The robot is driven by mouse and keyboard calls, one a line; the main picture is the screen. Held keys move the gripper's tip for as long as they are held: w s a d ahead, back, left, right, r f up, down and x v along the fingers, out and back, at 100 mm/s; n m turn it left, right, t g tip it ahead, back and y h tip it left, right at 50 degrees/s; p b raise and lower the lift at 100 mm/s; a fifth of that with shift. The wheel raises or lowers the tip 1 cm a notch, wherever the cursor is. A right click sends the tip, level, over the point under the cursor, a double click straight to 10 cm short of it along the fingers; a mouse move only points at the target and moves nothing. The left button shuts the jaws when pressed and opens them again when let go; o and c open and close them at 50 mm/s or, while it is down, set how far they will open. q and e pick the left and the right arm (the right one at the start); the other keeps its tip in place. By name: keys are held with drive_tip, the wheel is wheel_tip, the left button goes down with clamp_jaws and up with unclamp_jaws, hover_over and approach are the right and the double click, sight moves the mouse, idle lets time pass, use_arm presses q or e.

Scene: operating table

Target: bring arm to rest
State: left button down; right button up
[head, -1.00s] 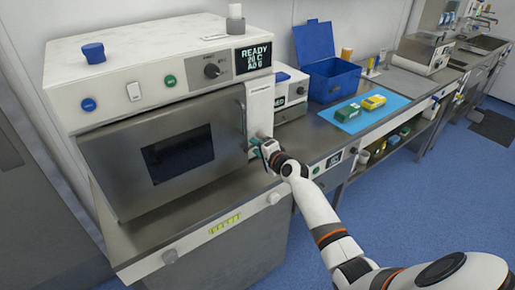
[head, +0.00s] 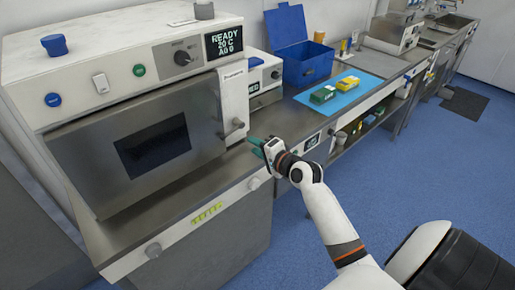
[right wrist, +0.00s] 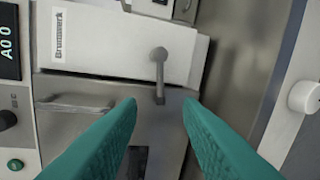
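My right gripper (head: 258,146) shows in the head view just in front of the right edge of the oven-like machine (head: 130,150). In the right wrist view its two teal fingers (right wrist: 160,110) are apart with nothing between them. The machine's grey lever handle (right wrist: 159,70) lies beyond the fingertips and appears clear of them. The handle also shows in the head view (head: 234,127), left of my gripper. My left gripper is in neither view.
The machine's door is closed and its display (head: 223,42) reads READY. A blue open box (head: 303,66), a blue mat (head: 350,97) with a green and a yellow item, and a steel sink unit stand along the counter. Blue floor (head: 390,170) is open at right.

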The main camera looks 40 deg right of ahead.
drive_tip(key=shift+s+f, duration=0.1)
idle(0.5)
drive_tip(key=s+a+f+n+g, duration=0.25)
drive_tip(key=s+f, duration=0.25)
drive_tip(key=f, duration=0.8)
drive_tip(key=s+a+f+n+g+h+b, duration=0.1)
drive_tip(key=s+a+f+n+g, duration=0.3)
drive_tip(key=f, duration=0.8)
drive_tip(key=s+f+n+g, duration=0.15)
drive_tip(key=s+f, duration=0.45)
drive_tip(key=f, duration=0.7)
drive_tip(key=s+a+f+n+g, duration=0.2)
drive_tip(key=s+f, duration=0.4)
drive_tip(key=s, duration=0.5)
drive_tip(key=s+a+f+n+g+b, duration=0.1)
drive_tip(key=s+a+f+n, duration=0.3)
drive_tip(key=s, duration=0.7)
drive_tip(key=s+a+f+n+g, duration=0.3)
drive_tip(key=s+f, duration=0.5)
drive_tip(key=s, duration=0.3)
drive_tip(key=shift+n+g, duration=0.4)
drive_tip(key=shift+n, duration=0.2)
drive_tip(key=shift+c, duration=0.5)
